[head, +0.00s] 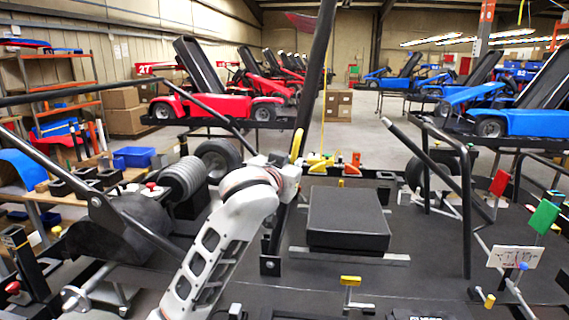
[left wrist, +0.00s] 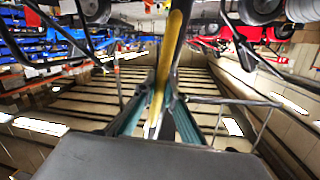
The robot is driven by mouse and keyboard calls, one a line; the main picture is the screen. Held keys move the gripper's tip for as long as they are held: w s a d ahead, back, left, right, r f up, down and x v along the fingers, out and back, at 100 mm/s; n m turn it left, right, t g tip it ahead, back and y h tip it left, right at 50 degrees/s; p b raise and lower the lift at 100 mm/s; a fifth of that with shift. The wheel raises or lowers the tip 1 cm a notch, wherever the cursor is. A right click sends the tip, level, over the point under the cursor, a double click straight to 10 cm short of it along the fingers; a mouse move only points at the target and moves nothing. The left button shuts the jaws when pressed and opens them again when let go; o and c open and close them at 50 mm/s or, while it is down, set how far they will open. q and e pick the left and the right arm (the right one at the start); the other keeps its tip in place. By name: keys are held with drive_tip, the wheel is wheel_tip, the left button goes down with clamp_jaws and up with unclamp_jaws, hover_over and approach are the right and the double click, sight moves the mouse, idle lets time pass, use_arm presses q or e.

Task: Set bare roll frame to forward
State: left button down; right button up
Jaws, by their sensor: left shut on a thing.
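The bare roll frame (head: 318,75) is a black bar in the middle of the head view. It rises from a foot plate on the dark deck, leans a little to the right and runs out of the top of the picture. A yellow grip (head: 297,145) shows beside the bar. My left gripper (head: 293,166) is at this grip, partly hidden by my own wrist. In the left wrist view the teal-lined fingers (left wrist: 157,112) close around the yellow grip (left wrist: 172,50). My right gripper is in neither view.
A black padded seat block (head: 347,219) sits on the deck to the right of the bar. A bent black tube frame (head: 465,200) with coloured tags stands further right. A ribbed grey cylinder (head: 184,179) is on the left. Red and blue karts stand behind.

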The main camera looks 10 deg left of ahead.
use_arm(q)
drive_tip(key=shift+d, duration=0.2)
drive_tip(key=c, duration=2.2)
unclamp_jaws()
drive_tip(key=shift+o, duration=0.5)
drive_tip(key=shift+d, duration=0.2)
drive_tip(key=shift+s+a, duration=0.1)
drive_tip(key=shift+a, duration=0.05)
drive_tip(key=s+a+r, duration=0.1)
drive_tip(key=s, duration=1)
drive_tip(key=shift+s+r, duration=0.3)
drive_tip(key=shift+a, duration=0.1)
